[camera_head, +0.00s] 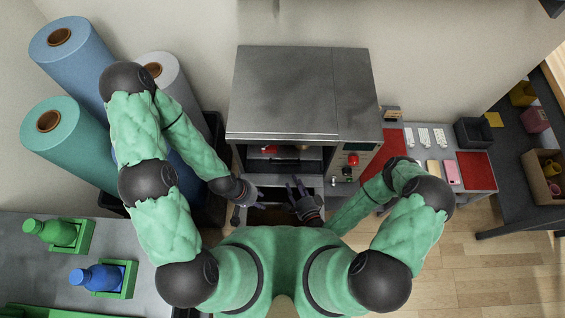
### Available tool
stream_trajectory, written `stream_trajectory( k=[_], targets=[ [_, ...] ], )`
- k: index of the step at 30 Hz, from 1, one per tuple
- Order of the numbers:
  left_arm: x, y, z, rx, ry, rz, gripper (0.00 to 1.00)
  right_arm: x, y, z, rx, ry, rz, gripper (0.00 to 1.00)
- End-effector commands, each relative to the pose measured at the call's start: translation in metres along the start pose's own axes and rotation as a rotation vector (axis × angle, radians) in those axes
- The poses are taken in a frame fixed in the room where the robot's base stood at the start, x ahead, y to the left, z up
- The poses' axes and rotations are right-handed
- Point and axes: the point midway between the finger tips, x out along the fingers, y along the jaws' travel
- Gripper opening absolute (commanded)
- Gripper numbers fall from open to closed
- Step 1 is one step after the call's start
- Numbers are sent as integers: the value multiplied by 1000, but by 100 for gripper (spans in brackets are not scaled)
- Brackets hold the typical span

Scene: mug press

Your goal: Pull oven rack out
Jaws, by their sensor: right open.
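The grey metal oven (285,92) stands at the centre with its front side open. The oven rack (290,163) seems to be the dark flat part inside the opening; its edges are hard to make out. A small red item (268,149) shows deeper inside. My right gripper (295,184) is open in front of the opening, its fingers pointing toward the oven and apart from the rack as far as I can see. My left gripper (238,212) is at the left front of the oven, pointing down; its fingertips are too small to read.
A control panel with a red button (353,160) is on the oven's right front. Large blue and teal rolls (68,145) stand at the left. A table with white parts and a red mat (475,168) is at the right. A bench with bottles (97,277) is lower left.

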Motion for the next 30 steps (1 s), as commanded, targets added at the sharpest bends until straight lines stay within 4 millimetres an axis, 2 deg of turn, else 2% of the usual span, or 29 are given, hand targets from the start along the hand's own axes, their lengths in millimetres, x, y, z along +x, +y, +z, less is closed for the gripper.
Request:
stream_trajectory(
  k=[1,6,14,20,30],
  targets=[
    [10,-4,0,0,0,0,40,2,11,-1,0,0,0,44],
    [25,-9,-1,0,0,0,40,5,26,-2,-1,0,0,44],
    [26,-9,-1,0,0,0,40,15,26,-2,-4,-4,0,44],
    [28,-10,-1,0,0,0,40,37,26,-1,-6,-5,-3,44],
    [36,-13,-2,0,0,0,40,85,27,-1,-4,-5,-2,44]
  ],
)
